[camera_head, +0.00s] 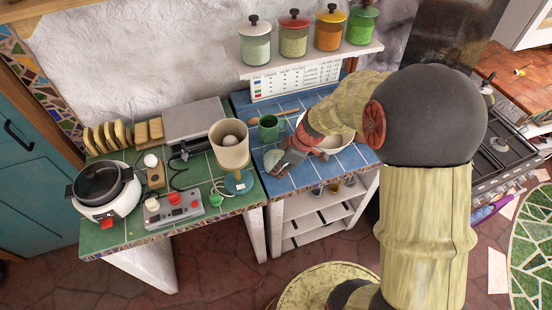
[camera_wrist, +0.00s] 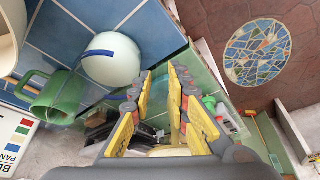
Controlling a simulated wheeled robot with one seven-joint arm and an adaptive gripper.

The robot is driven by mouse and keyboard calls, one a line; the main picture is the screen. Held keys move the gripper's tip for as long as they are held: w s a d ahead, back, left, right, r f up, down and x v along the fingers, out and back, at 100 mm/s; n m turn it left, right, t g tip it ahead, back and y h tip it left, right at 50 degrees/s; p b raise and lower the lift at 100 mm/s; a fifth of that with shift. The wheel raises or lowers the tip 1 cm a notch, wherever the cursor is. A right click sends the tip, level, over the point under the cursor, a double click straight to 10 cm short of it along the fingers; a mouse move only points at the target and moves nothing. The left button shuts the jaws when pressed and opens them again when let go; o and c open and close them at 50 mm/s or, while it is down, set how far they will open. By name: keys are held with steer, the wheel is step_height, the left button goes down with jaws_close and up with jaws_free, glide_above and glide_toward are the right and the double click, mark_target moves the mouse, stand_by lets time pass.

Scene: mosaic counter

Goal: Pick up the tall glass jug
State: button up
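No plainly tall clear jug stands out. A green jug-like vessel with a side handle (camera_head: 268,128) stands at the back of the blue-tiled counter. In the wrist view the green vessel (camera_wrist: 62,92) is at left and looks partly see-through; I cannot tell whether it is glass. My gripper (camera_head: 285,158) is low over the blue tiles, in front of that vessel and apart from it. In the wrist view my gripper (camera_wrist: 161,78) has its yellow-padded fingers apart, with nothing held between them.
A pale rounded object with a blue band (camera_wrist: 112,60) lies close to my fingers. A tall beige cup (camera_head: 229,148) on a teal base stands left of my gripper. A white bowl (camera_head: 340,136) is partly behind my arm. A jar shelf (camera_head: 310,60) hangs above.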

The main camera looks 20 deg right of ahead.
mark_target(274, 179)
steer(key=x, duration=0.4)
steer(key=shift+w+a+f, duration=0.1)
steer(key=shift+f, duration=0.2)
steer(key=shift+c, duration=0.7)
jaws_close()
steer(key=shift+r, duration=0.15)
